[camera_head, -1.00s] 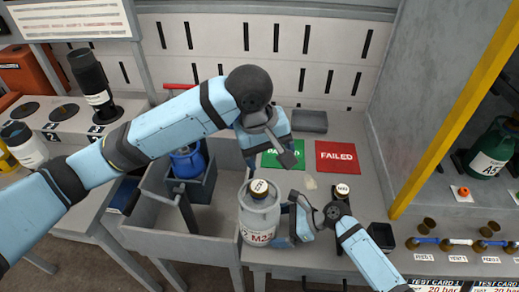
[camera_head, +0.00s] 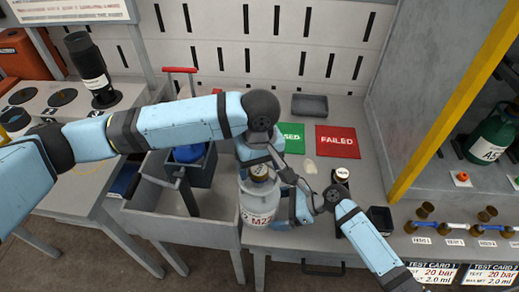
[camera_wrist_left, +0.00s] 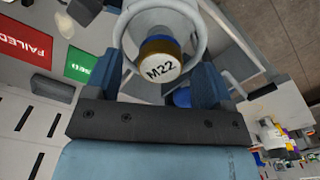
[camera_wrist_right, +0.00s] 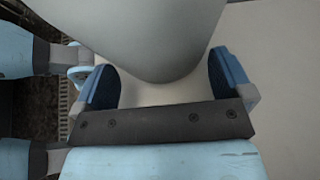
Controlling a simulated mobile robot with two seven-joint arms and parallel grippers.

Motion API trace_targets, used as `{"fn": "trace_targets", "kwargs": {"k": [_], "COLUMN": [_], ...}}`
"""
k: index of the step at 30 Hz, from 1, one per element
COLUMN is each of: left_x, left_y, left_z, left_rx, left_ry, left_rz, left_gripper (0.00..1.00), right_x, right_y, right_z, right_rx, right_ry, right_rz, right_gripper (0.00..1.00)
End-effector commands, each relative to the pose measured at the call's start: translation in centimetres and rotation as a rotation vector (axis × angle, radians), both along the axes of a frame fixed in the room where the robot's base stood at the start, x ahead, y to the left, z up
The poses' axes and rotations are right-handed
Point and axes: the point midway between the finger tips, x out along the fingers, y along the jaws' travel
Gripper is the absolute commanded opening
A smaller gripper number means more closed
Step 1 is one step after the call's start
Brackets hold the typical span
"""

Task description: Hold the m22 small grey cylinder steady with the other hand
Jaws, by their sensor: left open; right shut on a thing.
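The grey M22 cylinder (camera_head: 259,207) stands upright at the front of the bench, beside the grey basin. I cannot tell whether its base touches the bench. My right gripper (camera_head: 284,222) is shut on the cylinder's body from the right. In the right wrist view the grey body (camera_wrist_right: 165,40) fills the space between the fingers. My left gripper (camera_head: 262,161) is open, just above the cylinder's top. In the left wrist view its fingers are on either side of the M22 cap (camera_wrist_left: 161,69), apart from it. The left arm partly hides the top in the head view.
The grey basin (camera_head: 180,228) holds a blue cylinder (camera_head: 189,153) in a dark holder. A green sign (camera_head: 293,138) and a red FAILED sign (camera_head: 337,140) lie behind. A small capped item (camera_head: 342,175) and a black tray (camera_head: 380,220) are at the right.

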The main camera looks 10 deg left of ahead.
Motion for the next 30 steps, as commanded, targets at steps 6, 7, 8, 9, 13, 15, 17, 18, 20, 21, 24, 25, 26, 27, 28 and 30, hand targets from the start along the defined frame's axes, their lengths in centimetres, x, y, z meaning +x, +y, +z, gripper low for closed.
{"fn": "trace_targets", "kwargs": {"k": [6,7,8,9,13,15,17,18,20,21,24,25,26,27,28,30], "left_x": [0.0,0.0,0.0,0.0,0.0,0.0,0.0,0.0,0.0,0.0,0.0,0.0,0.0,0.0,0.0,0.0], "left_y": [0.0,0.0,0.0,0.0,0.0,0.0,0.0,0.0,0.0,0.0,0.0,0.0,0.0,0.0,0.0,0.0], "left_z": [-1.8,-1.9,-2.0,-2.0,-2.0,-2.0,-2.0,-2.0,-2.0,-2.0,-2.0,-2.0,-2.0,-2.0,-2.0,-2.0], "left_rx": [0.000,0.000,0.000,0.000,0.000,0.000,0.000,0.000,0.000,0.000,-0.001,-0.001,-0.001,-0.001,-0.001,-0.001], "left_ry": [0.001,0.001,0.001,0.001,0.001,0.001,0.001,0.001,0.001,0.001,0.000,0.000,0.000,0.000,0.000,0.000], "left_rz": [0.000,0.000,0.000,0.000,0.000,0.000,0.000,0.000,0.000,0.000,0.000,0.000,0.000,0.000,0.000,-0.005], "left_gripper": [0.76,0.76,0.76,0.76,0.76,0.76,0.65,0.55,0.42,0.32,0.44,0.37,0.30,0.21,0.14,0.13], "right_x": [0.0,0.0,0.0,0.0,0.0,0.0,0.0,0.0,0.0,0.0,0.0,0.0,0.0,0.0,0.0,0.0], "right_y": [0.1,0.1,0.1,0.1,0.1,0.1,0.1,0.1,0.1,0.1,0.1,0.1,0.1,0.1,0.1,0.1], "right_z": [0.1,0.1,0.1,0.1,0.1,0.1,0.1,0.1,0.1,0.1,0.1,0.1,0.1,0.1,0.1,0.1], "right_rx": [0.002,0.002,0.002,0.002,0.002,0.002,0.002,0.002,0.002,0.002,0.002,0.002,0.002,0.002,0.002,0.002], "right_ry": [-0.001,-0.001,-0.001,-0.001,-0.001,-0.001,-0.001,-0.001,-0.001,-0.001,-0.001,-0.001,-0.001,-0.001,-0.001,-0.001], "right_rz": [0.000,0.000,0.000,0.000,0.000,0.000,0.000,0.000,0.000,0.000,0.000,0.000,0.000,0.000,0.000,0.000], "right_gripper": [0.70,0.70,0.70,0.70,0.70,0.70,0.70,0.70,0.70,0.70,0.70,0.70,0.70,0.70,0.70,0.70]}}
